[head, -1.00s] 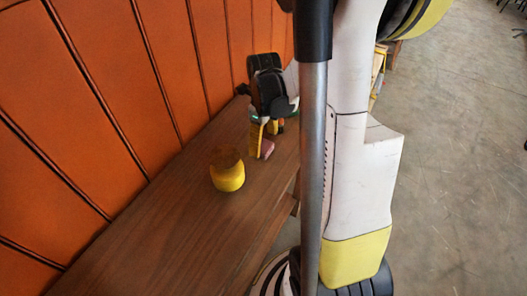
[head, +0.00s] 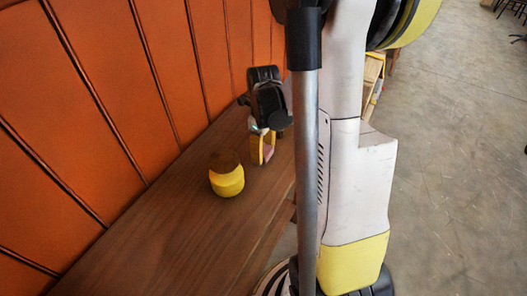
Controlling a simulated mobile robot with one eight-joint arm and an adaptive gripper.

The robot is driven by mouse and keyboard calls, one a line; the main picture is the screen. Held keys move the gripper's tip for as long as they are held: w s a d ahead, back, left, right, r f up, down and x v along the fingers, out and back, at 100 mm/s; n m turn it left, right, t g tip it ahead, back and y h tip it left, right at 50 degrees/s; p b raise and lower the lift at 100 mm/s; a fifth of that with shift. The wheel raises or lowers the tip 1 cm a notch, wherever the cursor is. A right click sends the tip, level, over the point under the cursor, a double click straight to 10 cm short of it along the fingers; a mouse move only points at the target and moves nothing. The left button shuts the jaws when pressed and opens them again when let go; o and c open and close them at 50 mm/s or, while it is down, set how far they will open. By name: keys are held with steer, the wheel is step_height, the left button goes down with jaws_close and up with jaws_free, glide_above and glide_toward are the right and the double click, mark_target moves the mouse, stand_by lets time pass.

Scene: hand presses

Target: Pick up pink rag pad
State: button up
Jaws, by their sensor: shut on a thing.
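The pink rag pad (head: 268,154) shows as a small pink patch between the yellow fingers of my gripper (head: 262,155). My gripper is shut on it, over the far part of the brown wooden bench (head: 165,235). The fingers hide part of the pad. I cannot tell whether the pad touches the bench top or is just above it.
A yellow rounded jar with a brown top (head: 227,178) stands on the bench, left of and nearer than my gripper. An orange panelled backrest (head: 110,90) runs along the bench's left side. The near bench top is clear. Grey floor (head: 455,170) lies to the right.

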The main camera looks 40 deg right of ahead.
mark_target(267, 149)
steer(key=r+p, duration=0.1)
steer(key=r, duration=0.1)
steer(key=d+r+p, duration=0.1)
steer(key=r, duration=0.2)
steer(key=shift+s+p, duration=0.15)
steer(key=shift+p, duration=0.2)
steer(key=s+d+r+p, duration=0.2)
steer(key=d+r, duration=0.3)
steer(key=d, duration=0.5)
steer(key=shift+s+d+r+p, duration=0.2)
steer(key=shift+s+r+p, duration=0.15)
steer(key=shift+p, duration=0.25)
